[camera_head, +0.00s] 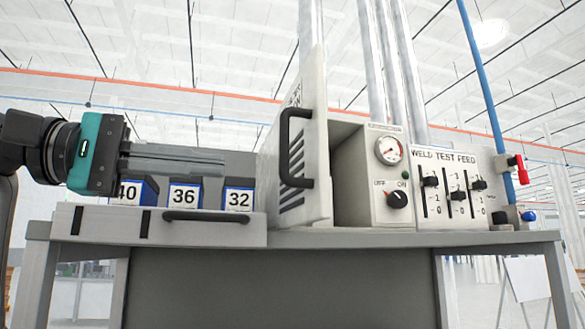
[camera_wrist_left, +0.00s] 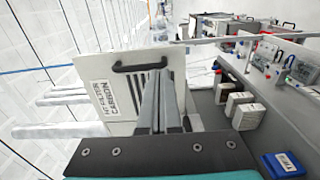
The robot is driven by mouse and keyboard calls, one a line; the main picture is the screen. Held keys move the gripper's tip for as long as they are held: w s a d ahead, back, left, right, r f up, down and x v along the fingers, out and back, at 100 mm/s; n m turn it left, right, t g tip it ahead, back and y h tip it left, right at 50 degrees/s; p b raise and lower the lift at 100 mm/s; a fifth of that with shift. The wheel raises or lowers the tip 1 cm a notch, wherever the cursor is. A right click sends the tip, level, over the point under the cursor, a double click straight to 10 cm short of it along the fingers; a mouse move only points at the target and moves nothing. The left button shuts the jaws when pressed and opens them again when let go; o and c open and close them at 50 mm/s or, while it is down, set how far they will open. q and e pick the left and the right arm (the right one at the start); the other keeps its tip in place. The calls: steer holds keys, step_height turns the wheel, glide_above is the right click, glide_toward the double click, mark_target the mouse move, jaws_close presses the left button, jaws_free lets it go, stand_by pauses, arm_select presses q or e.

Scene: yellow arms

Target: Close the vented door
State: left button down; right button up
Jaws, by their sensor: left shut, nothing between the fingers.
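The vented door (camera_head: 317,150) is a pale panel with dark slanted slots and a black bar handle (camera_head: 284,140). In the head view it stands open, swung out from the front of a grey cabinet (camera_head: 350,175). In the left wrist view the door (camera_wrist_left: 130,92) shows its printed label and the handle (camera_wrist_left: 140,66). My left gripper (camera_head: 250,164) reaches in from the left with its fingers shut and empty, pointing at the door's slotted face. In the left wrist view the fingertips (camera_wrist_left: 164,76) overlap the slots; I cannot tell whether they touch. My right gripper is out of view.
Numbered blue and white boxes (camera_head: 184,196) sit below the left fingers, behind a drawer front (camera_head: 160,225) with a black handle. A gauge panel (camera_head: 390,180) and a weld test feed panel (camera_head: 452,190) stand right of the door. Pipes rise behind.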

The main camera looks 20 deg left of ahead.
mark_target(318, 175)
arm_select(q)
steer(key=p+x, duration=0.2)
steer(key=x, duration=0.9)
steer(key=shift+d, duration=0.1)
